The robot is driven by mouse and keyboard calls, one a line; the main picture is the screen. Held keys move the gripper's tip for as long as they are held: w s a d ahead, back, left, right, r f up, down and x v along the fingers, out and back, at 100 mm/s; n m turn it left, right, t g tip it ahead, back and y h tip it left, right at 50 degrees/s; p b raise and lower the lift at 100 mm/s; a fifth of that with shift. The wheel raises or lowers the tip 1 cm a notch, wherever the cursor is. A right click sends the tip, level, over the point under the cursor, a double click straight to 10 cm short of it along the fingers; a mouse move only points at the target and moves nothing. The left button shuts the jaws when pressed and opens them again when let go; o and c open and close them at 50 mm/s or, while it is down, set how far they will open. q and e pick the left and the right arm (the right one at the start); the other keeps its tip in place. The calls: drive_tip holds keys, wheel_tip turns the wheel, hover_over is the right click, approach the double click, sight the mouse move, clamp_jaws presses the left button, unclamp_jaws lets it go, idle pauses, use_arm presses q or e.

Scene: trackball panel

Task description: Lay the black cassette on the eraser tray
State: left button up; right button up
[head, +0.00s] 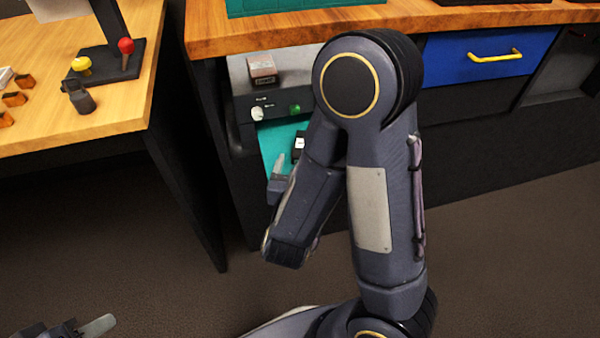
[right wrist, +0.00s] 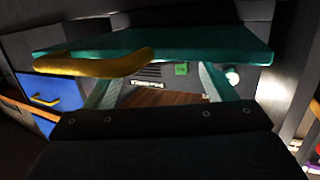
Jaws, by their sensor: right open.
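A small black item with a white label (head: 299,143) lies on the teal surface (head: 272,143) below the control panel in the head view; it may be the black cassette, but my right arm partly hides it. My right gripper (head: 279,170) is beside that surface, mostly hidden behind its own wrist. In the right wrist view, its two fingers (right wrist: 160,85) stand wide apart with nothing visible between them. My left gripper (head: 92,326) is at the bottom left corner, partly cut off, far from the panel. I cannot identify the eraser tray for certain.
A blue drawer (head: 485,60) with a yellow handle is at the right. A wooden table (head: 90,120) with a joystick stand is at the left. A teal slab (right wrist: 200,45) crosses the right wrist view.

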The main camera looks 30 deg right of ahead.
drive_tip(key=v, duration=0.3)
drive_tip(key=shift+s+a+r, duration=0.1)
drive_tip(key=shift+s+a, duration=0.15)
drive_tip(key=shift+s, duration=0.05)
drive_tip(key=shift+s+a, duration=0.1)
drive_tip(key=shift+s, duration=0.15)
